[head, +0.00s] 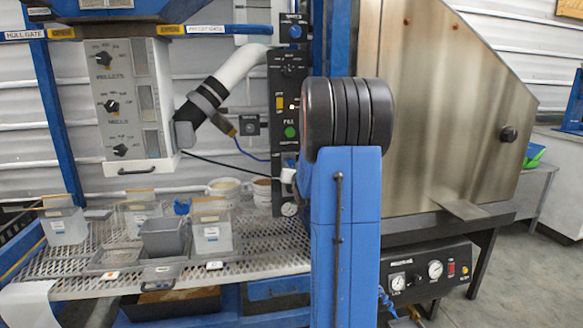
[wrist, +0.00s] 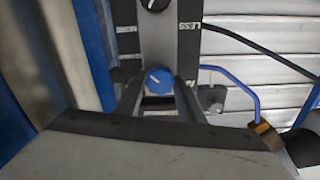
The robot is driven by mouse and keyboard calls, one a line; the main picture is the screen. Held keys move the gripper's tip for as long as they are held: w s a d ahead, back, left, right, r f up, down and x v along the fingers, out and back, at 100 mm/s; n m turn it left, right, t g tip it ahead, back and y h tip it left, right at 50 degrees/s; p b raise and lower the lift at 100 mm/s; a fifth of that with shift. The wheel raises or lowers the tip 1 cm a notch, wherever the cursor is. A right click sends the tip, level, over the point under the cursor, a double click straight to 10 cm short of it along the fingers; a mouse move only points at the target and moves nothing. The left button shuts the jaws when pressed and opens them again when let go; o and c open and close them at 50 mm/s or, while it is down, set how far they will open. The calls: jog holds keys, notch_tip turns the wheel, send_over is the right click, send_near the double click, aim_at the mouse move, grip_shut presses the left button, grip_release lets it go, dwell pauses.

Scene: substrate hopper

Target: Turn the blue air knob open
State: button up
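The blue air knob (wrist: 158,80) shows in the wrist view as a round blue knob with a pale pointer mark, mounted on a panel strip. My gripper (wrist: 160,88) has one dark finger on either side of it. The fingers stand apart with the knob between their tips, but I cannot tell whether they touch it. In the head view, my arm and wrist cover this part of the black control panel (head: 289,100), and the knob's place is hidden there. My gripper's fingers are not clear in the head view.
A black knob (wrist: 154,4) sits close to the blue one in the wrist view. A blue tube (wrist: 256,98) runs beside the panel. Another blue knob (head: 295,31) is at the panel's top. A mesh table (head: 75,262) holds several containers at left, and a steel hopper (head: 450,120) stands right.

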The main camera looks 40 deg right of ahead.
jog(key=shift+n, duration=0.3)
jog(key=n, duration=0.3)
jog(key=shift+n, duration=0.4)
jog(key=n, duration=0.4)
jog(key=shift+n, duration=0.3)
jog(key=n, duration=0.4)
jog(key=shift+f+n, duration=0.1)
jog(key=shift+n, duration=2.4)
jog(key=shift+a, duration=0.1)
jog(key=o, duration=1)
jog(key=shift+o, duration=0.2)
jog(key=shift+s, duration=0.1)
